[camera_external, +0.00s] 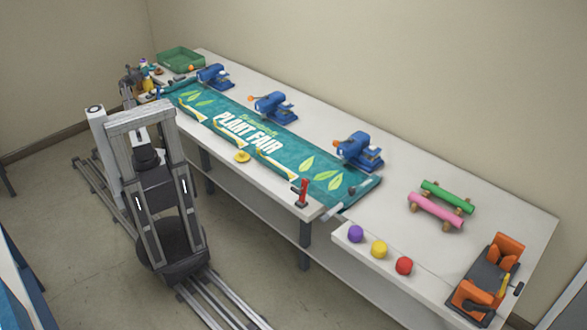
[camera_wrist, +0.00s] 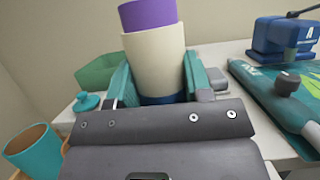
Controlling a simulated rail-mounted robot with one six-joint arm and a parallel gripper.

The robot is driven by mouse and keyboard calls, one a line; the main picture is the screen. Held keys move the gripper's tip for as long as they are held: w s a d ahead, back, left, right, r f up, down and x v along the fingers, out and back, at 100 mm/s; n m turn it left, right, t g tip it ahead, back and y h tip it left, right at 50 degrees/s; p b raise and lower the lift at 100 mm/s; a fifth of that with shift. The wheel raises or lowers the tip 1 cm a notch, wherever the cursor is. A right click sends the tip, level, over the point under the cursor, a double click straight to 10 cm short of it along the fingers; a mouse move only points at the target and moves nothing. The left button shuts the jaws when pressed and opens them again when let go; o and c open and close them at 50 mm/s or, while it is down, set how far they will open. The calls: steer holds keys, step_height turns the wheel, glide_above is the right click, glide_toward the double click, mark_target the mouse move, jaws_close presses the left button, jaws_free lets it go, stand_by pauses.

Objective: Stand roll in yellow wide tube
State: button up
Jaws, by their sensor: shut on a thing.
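My gripper (camera_wrist: 157,78) is shut on a roll (camera_wrist: 155,55) with a purple top, a wide cream middle and a dark blue-violet lower band. Teal fingers press it from both sides, and it stands roughly upright in the wrist view; its lower end is hidden behind my gripper's body. In the external view my gripper (camera_external: 131,78) is small, at the far left end of the table, among small items. I cannot clearly make out a yellow wide tube; a small yellow thing (camera_external: 147,84) shows near my gripper, too small to identify.
An open teal tube (camera_wrist: 31,150) and a teal lid (camera_wrist: 87,102) are left in the wrist view. A green crate (camera_external: 181,60) stands at the far end. A blue machine (camera_wrist: 284,38) and the banner (camera_external: 250,137) lie to the right.

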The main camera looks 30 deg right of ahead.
mark_target(145, 75)
steer(key=f+b, duration=0.2)
steer(key=s+f+b, duration=0.1)
steer(key=b, duration=0.1)
steer(key=shift+s+a+f, duration=0.2)
steer(key=shift+f, duration=0.15)
steer(key=shift+w+d+f+b, duration=0.1)
steer(key=shift+w+f+b, duration=0.2)
steer(key=shift+f, duration=0.25)
steer(key=shift+w+d+f+b, duration=0.1)
steer(key=shift+w+f+b, duration=0.2)
steer(key=shift+f, duration=0.25)
steer(key=shift+c, duration=0.8)
steer(key=shift+s+a+r, duration=0.1)
steer(key=shift+s+r, duration=0.1)
steer(key=shift+r, duration=0.05)
steer(key=o, duration=1.2)
steer(key=shift+c, duration=0.2)
steer(key=shift+w, duration=0.15)
steer(key=shift+o, duration=1.4)
steer(key=shift+w+f, duration=0.1)
steer(key=shift+w, duration=0.05)
steer(key=shift+o, duration=1)
